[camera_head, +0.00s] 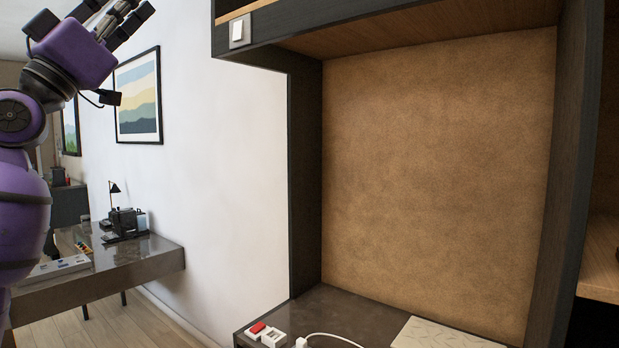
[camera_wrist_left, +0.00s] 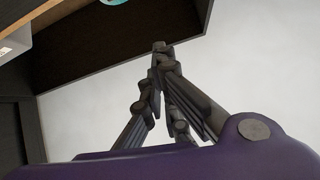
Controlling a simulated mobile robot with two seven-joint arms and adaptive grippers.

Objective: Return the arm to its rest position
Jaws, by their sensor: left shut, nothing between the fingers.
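My left arm comes in from the left edge of the head view, raised, with its purple wrist at the top left. My left gripper (camera_head: 132,14) points up and to the right in front of the white wall, away from any object. In the left wrist view the fingers of my left gripper (camera_wrist_left: 160,52) come together at their tips, shut and empty. The dark underside of a wooden cabinet (camera_wrist_left: 120,38) shows behind them. My right arm and gripper are in neither view.
A dark cabinet frame (camera_head: 305,180) with a brown back panel (camera_head: 435,180) stands at centre right. Its counter (camera_head: 350,303) holds a red-and-white switch (camera_head: 258,329), a white cable and a pale textured board (camera_head: 440,337). A desk (camera_head: 150,258) and framed picture (camera_head: 138,97) are at the left.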

